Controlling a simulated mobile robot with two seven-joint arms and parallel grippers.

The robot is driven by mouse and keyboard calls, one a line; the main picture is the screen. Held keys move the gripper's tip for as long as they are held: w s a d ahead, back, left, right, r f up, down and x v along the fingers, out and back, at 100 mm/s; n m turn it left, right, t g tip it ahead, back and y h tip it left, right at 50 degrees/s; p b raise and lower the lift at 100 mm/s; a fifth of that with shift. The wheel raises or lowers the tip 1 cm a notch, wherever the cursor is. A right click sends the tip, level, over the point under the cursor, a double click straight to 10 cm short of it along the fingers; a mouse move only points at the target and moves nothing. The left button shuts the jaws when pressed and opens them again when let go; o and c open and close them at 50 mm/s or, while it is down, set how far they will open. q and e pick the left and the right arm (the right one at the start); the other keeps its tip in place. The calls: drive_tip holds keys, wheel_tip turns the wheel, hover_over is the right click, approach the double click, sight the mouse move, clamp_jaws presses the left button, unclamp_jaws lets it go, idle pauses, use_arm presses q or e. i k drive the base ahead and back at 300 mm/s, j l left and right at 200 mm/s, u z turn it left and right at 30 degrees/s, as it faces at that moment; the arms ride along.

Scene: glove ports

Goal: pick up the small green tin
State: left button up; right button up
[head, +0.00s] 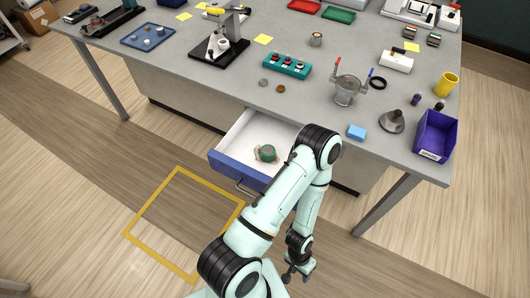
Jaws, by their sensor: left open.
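The small green tin (267,151) lies inside an open drawer (231,139) under the table, with a small beige item partly around or beneath it. The drawer is white inside with a blue front. My left gripper (297,277) is open and empty. It hangs low over the floor, in front of the drawer and to the right, well apart from the tin. My left arm bends up and over close to the drawer's right end and hides part of it. My right gripper is out of view.
The grey table (318,112) stands above the drawer. Near its front edge are a metal pot (346,91), a blue block (357,132), a metal funnel (392,121) and a purple bin (435,135). A yellow floor outline (157,201) lies left of my arm on clear floor.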

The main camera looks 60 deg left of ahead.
sight(267, 151)
drive_tip(key=u, duration=0.4)
drive_tip(key=l+u, duration=0.15)
drive_tip(key=u, duration=0.6)
drive_tip(key=l+u, duration=0.15)
drive_tip(key=u, duration=0.2)
